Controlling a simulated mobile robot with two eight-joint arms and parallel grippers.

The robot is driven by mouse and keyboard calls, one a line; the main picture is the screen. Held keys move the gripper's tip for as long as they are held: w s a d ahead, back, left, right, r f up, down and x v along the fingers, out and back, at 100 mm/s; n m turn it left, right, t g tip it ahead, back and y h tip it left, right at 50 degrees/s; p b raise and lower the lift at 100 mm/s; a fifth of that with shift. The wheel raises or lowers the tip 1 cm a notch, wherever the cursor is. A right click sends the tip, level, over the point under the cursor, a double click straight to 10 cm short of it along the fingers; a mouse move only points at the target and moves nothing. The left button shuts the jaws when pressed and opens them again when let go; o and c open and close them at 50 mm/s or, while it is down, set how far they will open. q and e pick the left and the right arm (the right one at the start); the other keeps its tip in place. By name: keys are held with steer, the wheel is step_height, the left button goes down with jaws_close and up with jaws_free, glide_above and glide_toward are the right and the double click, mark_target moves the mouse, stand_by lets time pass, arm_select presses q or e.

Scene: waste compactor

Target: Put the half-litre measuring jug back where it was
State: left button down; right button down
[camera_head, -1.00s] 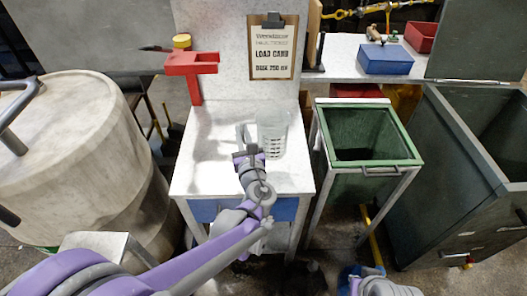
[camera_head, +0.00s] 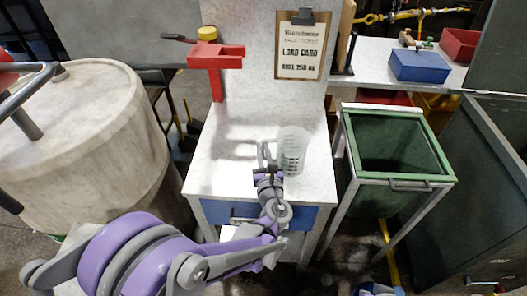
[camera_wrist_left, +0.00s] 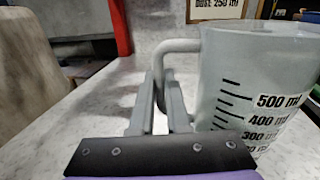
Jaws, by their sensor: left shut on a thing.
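The half-litre measuring jug (camera_head: 293,152) is clear, with dark markings. It is upright at the right part of the white worktop (camera_head: 225,165). In the left wrist view the jug (camera_wrist_left: 232,75) fills the right side, with a "500 ml" mark and its handle (camera_wrist_left: 177,46) towards me. My left gripper (camera_head: 266,158) is shut on that handle, and its fingers (camera_wrist_left: 160,105) stand either side of the handle's lower part. The jug's base is out of the wrist view, so I cannot tell whether it touches the worktop.
A red stand (camera_head: 215,62) is at the worktop's back left. A load card on a clipboard (camera_head: 302,48) hangs behind. A green open bin (camera_head: 398,150) is at the right, a large pale drum (camera_head: 85,140) at the left. The worktop's left and middle are clear.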

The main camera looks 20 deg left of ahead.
arm_select(q)
steer(key=shift+f, duration=0.1)
steer(key=c, duration=0.9)
jaws_free()
steer(key=v, duration=1.2)
